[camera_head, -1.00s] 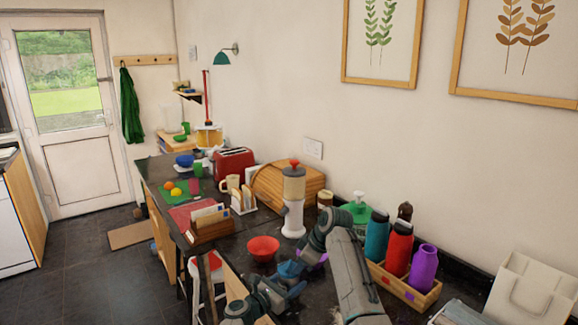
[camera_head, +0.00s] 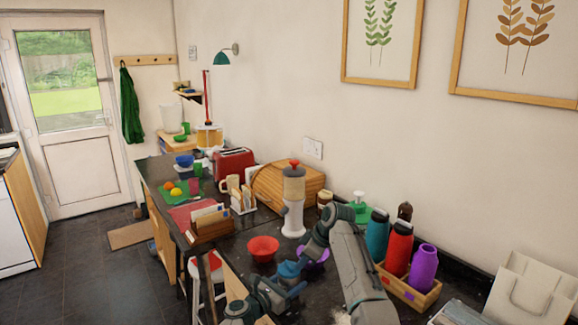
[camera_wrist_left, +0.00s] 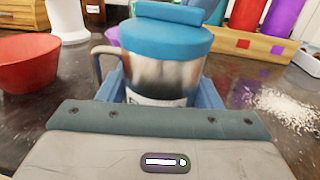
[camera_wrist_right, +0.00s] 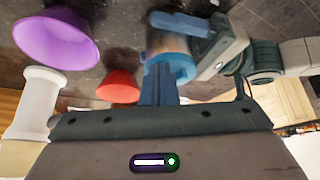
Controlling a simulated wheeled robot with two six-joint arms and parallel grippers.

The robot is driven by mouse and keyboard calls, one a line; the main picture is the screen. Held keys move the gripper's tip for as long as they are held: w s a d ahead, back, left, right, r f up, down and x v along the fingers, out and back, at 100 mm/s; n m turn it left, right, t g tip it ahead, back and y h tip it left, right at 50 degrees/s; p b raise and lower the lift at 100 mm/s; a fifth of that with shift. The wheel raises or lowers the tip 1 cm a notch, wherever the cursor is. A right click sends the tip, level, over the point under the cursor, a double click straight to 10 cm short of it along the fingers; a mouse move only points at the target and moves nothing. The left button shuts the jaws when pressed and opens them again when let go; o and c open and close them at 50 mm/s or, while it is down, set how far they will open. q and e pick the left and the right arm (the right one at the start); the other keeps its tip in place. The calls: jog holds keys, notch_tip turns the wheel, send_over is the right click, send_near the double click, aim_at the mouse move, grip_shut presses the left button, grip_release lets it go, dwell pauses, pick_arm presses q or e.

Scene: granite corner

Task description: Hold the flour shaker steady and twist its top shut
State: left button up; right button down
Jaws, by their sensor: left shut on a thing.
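The flour shaker (camera_wrist_left: 155,78) has a shiny metal body, a handle on its left and a blue top (camera_wrist_left: 165,40) with a raised bar. My left gripper (camera_wrist_left: 160,95) is shut around its body, and the shaker stands upright. In the right wrist view the shaker (camera_wrist_right: 165,43) appears upside down, with its top (camera_wrist_right: 184,70) toward my right gripper. My right gripper (camera_wrist_right: 161,80) is at the top, its fingers close together. I cannot tell whether they clasp the bar. In the head view my arms largely hide the shaker.
A red bowl (camera_head: 263,248) and a purple bowl (camera_wrist_right: 55,40) are close to the shaker. A white-based dispenser (camera_head: 293,215) stands behind. A wooden crate (camera_head: 412,290) of bottles is on the right. White powder (camera_wrist_left: 285,108) lies on the dark counter.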

dwell(0.6)
notch_tip(320, 180, up, 6)
jog(key=shift+d, duration=0.35)
dwell(0.3)
pick_arm(q)
jog(key=o, duration=1.1)
jog(key=shift+o, duration=0.2)
